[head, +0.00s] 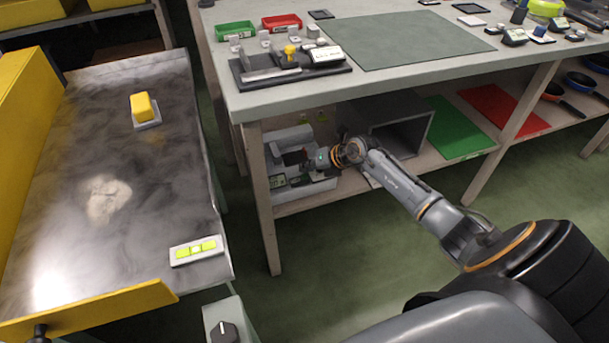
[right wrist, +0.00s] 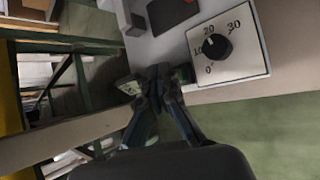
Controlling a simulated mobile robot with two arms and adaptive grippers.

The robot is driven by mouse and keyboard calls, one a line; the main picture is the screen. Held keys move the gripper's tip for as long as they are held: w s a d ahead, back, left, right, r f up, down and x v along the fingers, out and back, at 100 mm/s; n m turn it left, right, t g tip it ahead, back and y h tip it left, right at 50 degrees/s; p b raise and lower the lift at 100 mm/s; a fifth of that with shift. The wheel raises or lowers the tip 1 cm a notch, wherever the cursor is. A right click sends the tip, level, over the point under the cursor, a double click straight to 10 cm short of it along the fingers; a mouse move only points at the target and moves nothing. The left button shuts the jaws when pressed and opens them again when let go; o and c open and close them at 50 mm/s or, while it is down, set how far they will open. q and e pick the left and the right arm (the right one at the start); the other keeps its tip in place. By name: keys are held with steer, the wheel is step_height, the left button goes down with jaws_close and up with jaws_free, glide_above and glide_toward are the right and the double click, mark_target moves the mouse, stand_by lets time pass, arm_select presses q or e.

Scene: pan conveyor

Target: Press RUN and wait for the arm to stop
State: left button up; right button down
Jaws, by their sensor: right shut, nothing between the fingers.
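A light grey machine (head: 318,187) stands on the lower shelf under the bench, at the shelf's left end. I cannot tell whether the fingertips touch the machine. No RUN label is readable. My left gripper is out of view.
The bench top (head: 400,75) is close above my right arm, and a bench leg (head: 262,200) stands just left of the machine. A grey open box (head: 425,130) is right of the gripper. A metal-topped table (head: 110,150) with a spirit level (head: 180,252) fills the left.

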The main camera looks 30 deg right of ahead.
stand_by(0.8)
steer(key=shift+f, duration=0.3)
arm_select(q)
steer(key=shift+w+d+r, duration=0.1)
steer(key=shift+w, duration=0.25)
arm_select(e)
steer(key=shift+f, duration=0.1)
